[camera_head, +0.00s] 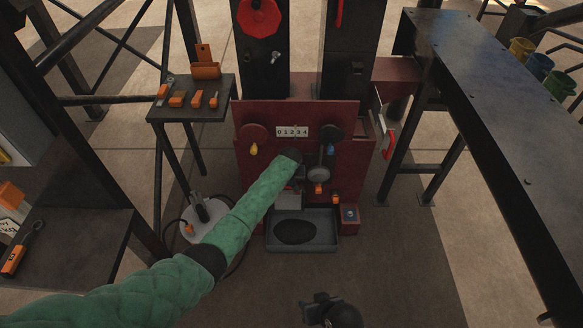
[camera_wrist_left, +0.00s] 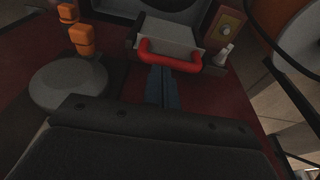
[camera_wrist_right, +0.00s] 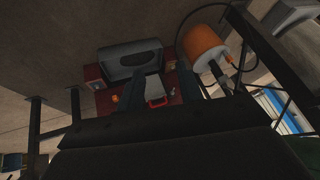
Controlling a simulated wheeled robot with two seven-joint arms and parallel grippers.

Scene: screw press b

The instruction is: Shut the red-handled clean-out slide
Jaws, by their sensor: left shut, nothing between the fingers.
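The clean-out slide is a grey block (camera_wrist_left: 172,33) with a red U-shaped handle (camera_wrist_left: 170,58), large in the left wrist view. In the head view the grey block (camera_head: 288,200) sticks out low on the red press front, above the dark tray, partly behind my arm. The red handle (camera_wrist_right: 157,102) also shows small in the right wrist view. My left gripper (camera_wrist_left: 163,78) is shut and empty, its fingertips right at the handle's bar. I cannot tell whether they touch it. My right gripper (camera_head: 322,303) is open and empty, low in front of the press.
The dark tray (camera_head: 328,240) stands below the slide. Orange knobs (camera_wrist_left: 82,38) and a grey disc (camera_wrist_left: 70,88) are beside it. Another red handle (camera_head: 388,143) is on the press's right side. A side shelf (camera_head: 222,100) holds orange-handled tools. The floor before the tray is open.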

